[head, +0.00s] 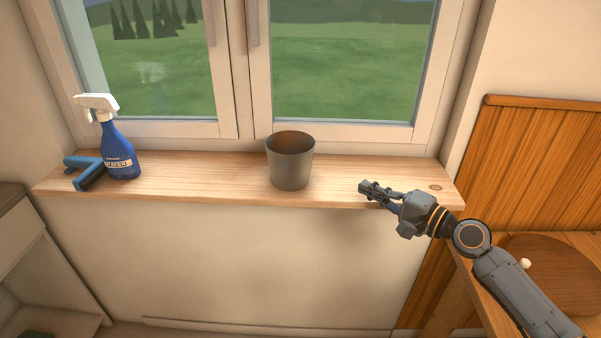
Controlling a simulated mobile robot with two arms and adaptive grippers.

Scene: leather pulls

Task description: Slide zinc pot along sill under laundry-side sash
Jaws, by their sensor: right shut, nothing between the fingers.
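The zinc pot (291,166) stands upright on the wooden sill (222,178), near its middle and below the centre post of the window. It is grey, with a brownish inside, and looks empty. The window has a left sash (160,131) and a right sash (345,129); the frames do not tell me which is the laundry-side one. My right gripper (366,189) is shut and empty, over the front part of the sill, to the right of the pot and apart from it. My left gripper is not in view.
A blue spray bottle (119,152) with a white head and a blue squeegee-like tool (88,174) are at the sill's left end. The sill is clear between bottle and pot. A wooden counter with a round board (560,275) is at the right.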

